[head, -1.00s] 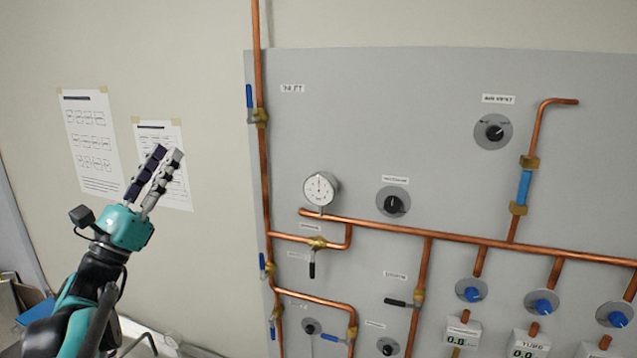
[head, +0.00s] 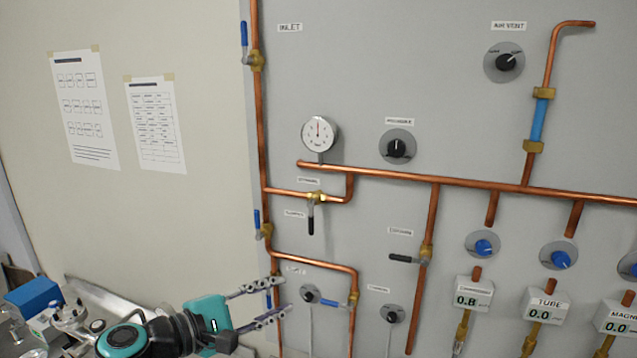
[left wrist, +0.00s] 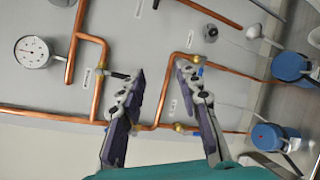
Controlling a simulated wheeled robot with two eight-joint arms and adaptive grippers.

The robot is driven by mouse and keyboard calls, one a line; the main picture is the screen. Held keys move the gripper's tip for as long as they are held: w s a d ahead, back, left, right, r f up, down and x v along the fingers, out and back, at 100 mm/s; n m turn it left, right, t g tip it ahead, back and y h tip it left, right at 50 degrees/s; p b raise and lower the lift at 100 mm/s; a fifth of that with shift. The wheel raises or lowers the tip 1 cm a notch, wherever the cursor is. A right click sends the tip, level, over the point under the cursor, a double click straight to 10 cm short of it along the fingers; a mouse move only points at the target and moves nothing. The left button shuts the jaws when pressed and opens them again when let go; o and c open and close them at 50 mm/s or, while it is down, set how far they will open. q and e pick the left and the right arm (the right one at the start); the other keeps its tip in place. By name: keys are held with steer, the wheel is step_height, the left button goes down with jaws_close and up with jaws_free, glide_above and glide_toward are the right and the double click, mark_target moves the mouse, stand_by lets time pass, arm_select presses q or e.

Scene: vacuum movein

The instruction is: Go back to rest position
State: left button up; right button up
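My left gripper (head: 283,298) is low in the head view, pointing right towards the grey panel (head: 350,80). Its two fingers are spread apart with nothing held between them. It is in front of the lower left copper pipe, near a small blue valve handle; I cannot tell whether it touches the handle. In the left wrist view my left gripper (left wrist: 163,72) also shows its fingers apart, with copper pipe (left wrist: 165,90) and panel behind the gap. My right gripper is in neither view.
The panel carries a pressure gauge (head: 320,133), several knobs and valves, and digital readouts such as the one reading 0.8 (head: 474,293). Two paper sheets (head: 85,110) hang on the wall. A blue box (head: 33,295) and metal parts lie at lower left. The left wrist view shows blue-topped canisters (left wrist: 268,137).

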arm_select(q)
steer(key=s+a+f+m+g+y+b, duration=0.1)
steer(key=s+f+m+g+y+b, duration=0.25)
steer(key=f, duration=1.05)
steer(key=s+a+f+m+y+b, duration=0.1)
steer(key=s+f+m+y+b, duration=0.35)
steer(key=f, duration=0.95)
steer(key=s+a+f+m+y+b, duration=0.1)
steer(key=s+a+f+m+b, duration=0.2)
steer(key=f, duration=0.3)
steer(key=s+a+f+m+y+b, duration=0.2)
steer(key=s+a+f+m+b, duration=0.1)
steer(key=f, duration=0.3)
steer(key=shift+a+f+m+y+b, duration=0.35)
steer(key=shift+a+m+b, duration=0.2)
steer(key=shift+a, duration=0.35)
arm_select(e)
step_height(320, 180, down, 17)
arm_select(q)
steer(key=shift+s+g, duration=0.1)
steer(key=shift+g, duration=0.15)
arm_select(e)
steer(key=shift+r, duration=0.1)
